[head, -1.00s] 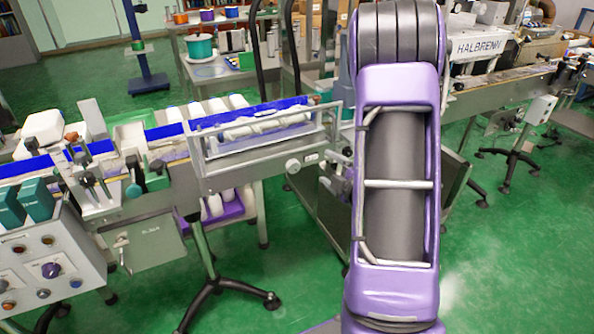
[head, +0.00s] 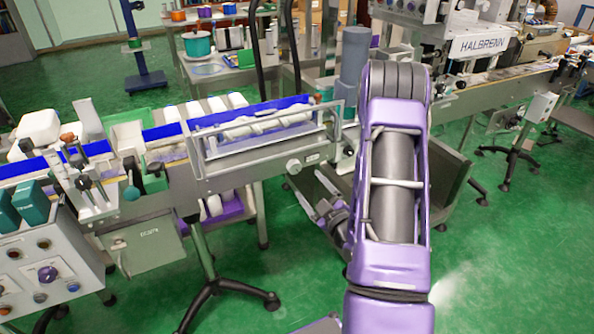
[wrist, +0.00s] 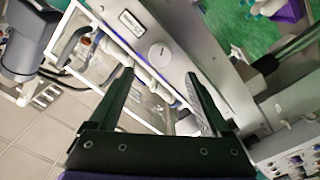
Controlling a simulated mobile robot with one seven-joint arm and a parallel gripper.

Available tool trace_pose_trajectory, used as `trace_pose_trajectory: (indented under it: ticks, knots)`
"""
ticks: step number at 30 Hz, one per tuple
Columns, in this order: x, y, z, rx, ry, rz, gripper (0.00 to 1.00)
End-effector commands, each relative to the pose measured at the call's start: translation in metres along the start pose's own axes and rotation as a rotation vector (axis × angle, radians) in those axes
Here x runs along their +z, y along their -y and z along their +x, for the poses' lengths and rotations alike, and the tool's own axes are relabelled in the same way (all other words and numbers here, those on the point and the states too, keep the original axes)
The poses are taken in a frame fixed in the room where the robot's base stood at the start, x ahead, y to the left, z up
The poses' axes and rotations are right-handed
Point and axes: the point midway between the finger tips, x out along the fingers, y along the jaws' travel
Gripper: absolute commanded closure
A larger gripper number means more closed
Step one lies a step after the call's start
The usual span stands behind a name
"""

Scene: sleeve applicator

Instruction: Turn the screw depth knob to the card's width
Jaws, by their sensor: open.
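The screw depth knob (head: 293,166) looks like a round, pale grey disc on the front face of the guarded conveyor section. A small pale card or label (head: 312,158) is on the same face, just right of it. In the wrist view the round knob (wrist: 160,55) shows a dark mark, and the dark-framed label (wrist: 131,23) is up and left of it; its writing is too small to read. My gripper (head: 311,192) is open and empty, below and right of the knob, apart from it. In the wrist view the knob appears between and beyond the fingertips (wrist: 158,77).
A clear guard frame (head: 265,133) covers white bottles lying on the blue belt above the knob. A tripod stand leg (head: 228,288) reaches over the green floor below. A grey bin-like panel (head: 452,180) stands to the right.

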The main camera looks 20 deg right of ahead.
Motion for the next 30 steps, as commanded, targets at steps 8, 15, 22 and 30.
trace_pose_trajectory:
  ticks: [8, 15, 22, 30]
  knots:
    - [-0.001, 0.000, 0.057, 0.000, -0.003, -0.001, 0.19]
    - [0.000, 0.000, 0.082, 0.000, -0.001, -0.001, 0.19]
    - [0.000, 0.000, 0.086, -0.001, 0.000, 0.000, 0.19]
    - [0.000, 0.000, 0.086, -0.001, 0.000, -0.001, 0.47]
